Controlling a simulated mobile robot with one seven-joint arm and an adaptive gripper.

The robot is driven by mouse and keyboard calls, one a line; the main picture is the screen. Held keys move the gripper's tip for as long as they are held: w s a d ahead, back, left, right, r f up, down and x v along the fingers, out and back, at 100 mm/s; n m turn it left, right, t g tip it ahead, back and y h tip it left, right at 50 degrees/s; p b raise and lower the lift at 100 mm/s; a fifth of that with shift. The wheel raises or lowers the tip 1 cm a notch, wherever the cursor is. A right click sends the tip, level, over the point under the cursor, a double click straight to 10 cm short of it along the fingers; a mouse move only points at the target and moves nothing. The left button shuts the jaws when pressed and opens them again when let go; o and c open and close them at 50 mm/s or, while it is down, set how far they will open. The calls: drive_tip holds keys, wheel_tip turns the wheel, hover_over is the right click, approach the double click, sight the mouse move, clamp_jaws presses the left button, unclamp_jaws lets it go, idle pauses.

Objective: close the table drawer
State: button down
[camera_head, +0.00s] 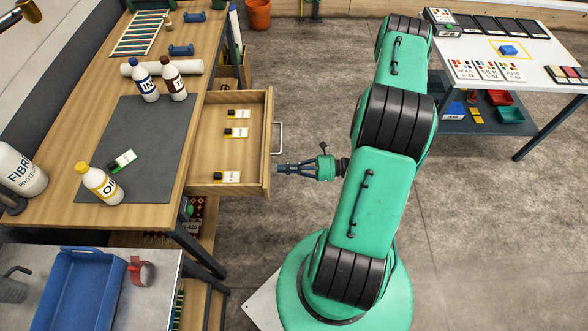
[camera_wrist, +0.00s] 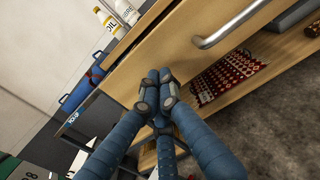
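The table drawer (camera_head: 226,150) is pulled out from the right side of the wooden table (camera_head: 206,60). Several small labelled boxes lie inside it. A metal handle (camera_head: 277,138) is on its front, and the handle also shows in the wrist view (camera_wrist: 235,25). My gripper (camera_head: 281,169) is at the drawer front, near its lower end in the head view and beside the handle. In the wrist view my gripper's fingers (camera_wrist: 157,98) are together with nothing seen between them, close to the wooden drawer front (camera_wrist: 150,50). I cannot tell whether they touch it.
Bottles (camera_head: 103,184) and a dark mat (camera_head: 135,150) are on the table. A metal cart with a blue tray (camera_head: 75,290) stands at lower left. A red patterned item (camera_wrist: 225,82) lies on a shelf below the drawer. The floor (camera_head: 300,80) right of the drawer is clear.

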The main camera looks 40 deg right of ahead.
sight(239, 173)
drive_tip(key=shift+x, duration=1.2)
drive_tip(key=shift+w+a, duration=0.1)
drive_tip(key=p+x, duration=0.1)
drive_tip(key=x, duration=2.7)
drive_tip(key=shift+f, duration=0.15)
drive_tip(key=shift+w+a, duration=0.4)
drive_tip(key=shift+d, duration=0.1)
drive_tip(key=shift+p+v, duration=1.05)
drive_tip(key=shift+v, duration=6)
